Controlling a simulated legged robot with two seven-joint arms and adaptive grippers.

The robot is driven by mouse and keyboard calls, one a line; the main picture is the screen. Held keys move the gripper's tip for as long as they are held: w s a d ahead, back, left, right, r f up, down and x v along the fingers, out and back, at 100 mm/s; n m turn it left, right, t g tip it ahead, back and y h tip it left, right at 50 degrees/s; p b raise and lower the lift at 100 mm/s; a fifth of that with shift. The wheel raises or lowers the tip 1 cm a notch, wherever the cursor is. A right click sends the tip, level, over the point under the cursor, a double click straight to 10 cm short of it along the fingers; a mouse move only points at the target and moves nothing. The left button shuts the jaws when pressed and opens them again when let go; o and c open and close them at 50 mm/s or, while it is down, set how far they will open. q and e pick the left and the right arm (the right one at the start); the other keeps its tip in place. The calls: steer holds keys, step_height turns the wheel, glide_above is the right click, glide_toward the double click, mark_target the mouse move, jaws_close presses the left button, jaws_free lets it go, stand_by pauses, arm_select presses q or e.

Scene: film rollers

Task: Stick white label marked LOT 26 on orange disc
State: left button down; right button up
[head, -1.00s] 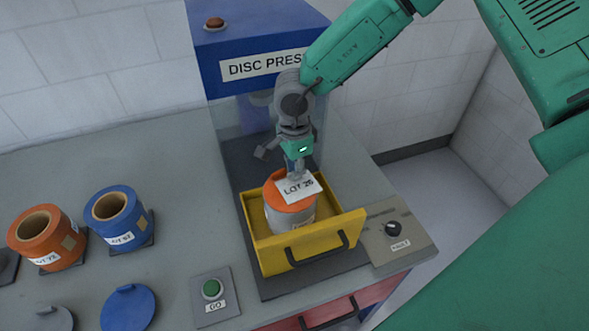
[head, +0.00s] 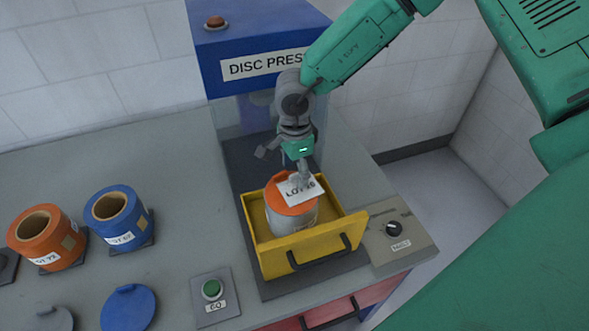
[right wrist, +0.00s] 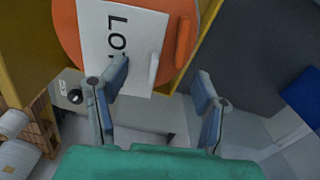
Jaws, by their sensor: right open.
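The white label (head: 292,194) lies on the orange disc (head: 279,206), running over the disc's edge on one side. Its "LOT 26" print is partly covered by my right gripper in the head view. In the right wrist view the label (right wrist: 105,25) shows "LO", with a raised white tab, against the orange disc (right wrist: 66,28). The disc tops a grey roller (head: 291,220) in the yellow drawer (head: 327,236). My right gripper (head: 301,180) is close over the label; its fingers (right wrist: 160,80) stand apart near the tab. My left gripper is out of view.
The blue disc press (head: 228,48) stands behind the drawer. Orange (head: 62,252) and blue (head: 128,230) rolls stand at left, with a blue lid (head: 128,308) in front. A green GO button (head: 211,289) is left of the drawer, a dark knob (head: 394,229) right.

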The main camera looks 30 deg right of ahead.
steer(key=shift+r+p, duration=1.25)
steer(key=shift+p, duration=0.2)
steer(key=shift+r, duration=2.25)
